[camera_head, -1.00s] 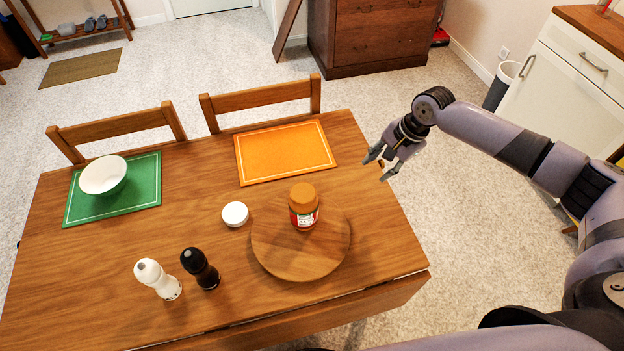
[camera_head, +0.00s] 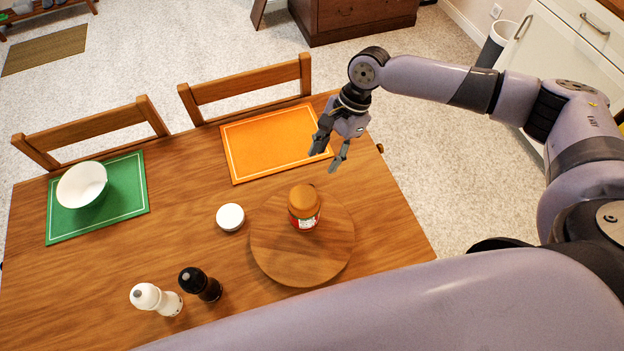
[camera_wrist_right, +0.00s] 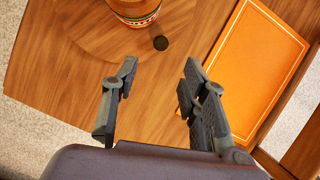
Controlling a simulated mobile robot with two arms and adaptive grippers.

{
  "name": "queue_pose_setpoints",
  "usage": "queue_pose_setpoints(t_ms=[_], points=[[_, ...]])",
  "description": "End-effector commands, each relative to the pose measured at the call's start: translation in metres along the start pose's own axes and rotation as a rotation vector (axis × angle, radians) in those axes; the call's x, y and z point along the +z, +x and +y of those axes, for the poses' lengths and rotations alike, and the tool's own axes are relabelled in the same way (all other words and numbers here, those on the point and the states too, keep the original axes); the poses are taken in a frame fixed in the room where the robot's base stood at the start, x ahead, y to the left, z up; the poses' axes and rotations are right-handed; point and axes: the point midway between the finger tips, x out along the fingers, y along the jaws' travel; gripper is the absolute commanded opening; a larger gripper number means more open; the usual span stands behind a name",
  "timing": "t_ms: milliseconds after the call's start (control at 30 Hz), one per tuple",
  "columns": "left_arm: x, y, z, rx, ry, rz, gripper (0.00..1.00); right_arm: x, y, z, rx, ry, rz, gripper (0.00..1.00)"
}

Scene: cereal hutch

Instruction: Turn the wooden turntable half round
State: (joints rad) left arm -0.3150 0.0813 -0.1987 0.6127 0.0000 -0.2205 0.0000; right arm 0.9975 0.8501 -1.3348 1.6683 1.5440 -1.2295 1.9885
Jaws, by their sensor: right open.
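The round wooden turntable (camera_head: 290,262) lies on the table, with an orange-lidded jar (camera_head: 304,208) standing on its far half. In the right wrist view the jar (camera_wrist_right: 135,8) is cut by the top edge. My right gripper (camera_head: 327,160) is open and empty, above the table beyond the turntable and by the right end of the orange placemat. My left gripper is out of view.
The orange placemat (camera_head: 270,142) lies flat behind the turntable. A small white round object (camera_head: 230,217) and the black (camera_head: 200,284) and white (camera_head: 156,299) mills stand to the left. A white bowl (camera_head: 82,184) sits on a green placemat (camera_head: 130,208). Two chairs line the far edge.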

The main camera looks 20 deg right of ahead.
Motion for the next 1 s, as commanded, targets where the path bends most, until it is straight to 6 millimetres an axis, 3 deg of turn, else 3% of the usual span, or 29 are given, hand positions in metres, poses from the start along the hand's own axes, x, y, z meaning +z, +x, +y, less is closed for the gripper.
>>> queue_pose_setpoints(t_ms=[300,500,933,1000], points=[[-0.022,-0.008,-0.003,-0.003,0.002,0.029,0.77,0.001,0.068,0.000,0.002,0.000,0.000,0.40],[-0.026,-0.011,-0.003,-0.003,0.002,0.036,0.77,0.000,0.097,0.000,0.001,0.000,0.000,0.40],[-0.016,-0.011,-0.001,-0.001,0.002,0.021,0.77,-0.001,0.108,0.000,-0.001,0.000,0.001,0.40],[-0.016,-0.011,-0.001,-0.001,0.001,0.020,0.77,-0.001,0.108,0.000,-0.001,0.000,0.001,0.36]])
